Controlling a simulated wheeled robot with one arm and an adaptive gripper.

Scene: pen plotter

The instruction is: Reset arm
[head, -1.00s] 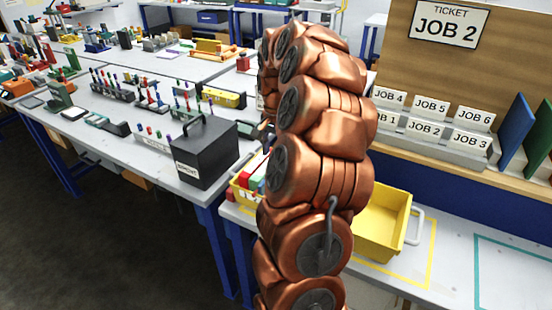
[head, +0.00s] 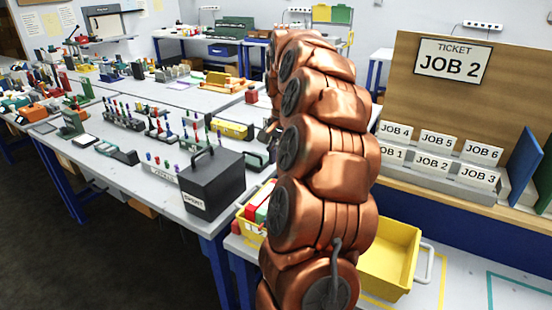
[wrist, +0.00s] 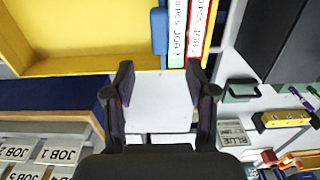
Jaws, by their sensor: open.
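My gripper (wrist: 160,80) shows in the wrist view with its two dark fingers apart and nothing between them. A pale surface lies beyond the fingers. In the head view my copper arm stands upright across the middle of the picture and hides most of what is behind it; the gripper cannot be made out clearly there.
A yellow bin (head: 390,258) stands right of my arm; its wall shows in the wrist view (wrist: 90,66). Labelled strips (wrist: 178,35) lie beside it. A black box (head: 212,186) is on the left bench. A ticket board (head: 410,85) and job-card rack (head: 450,188) stand right.

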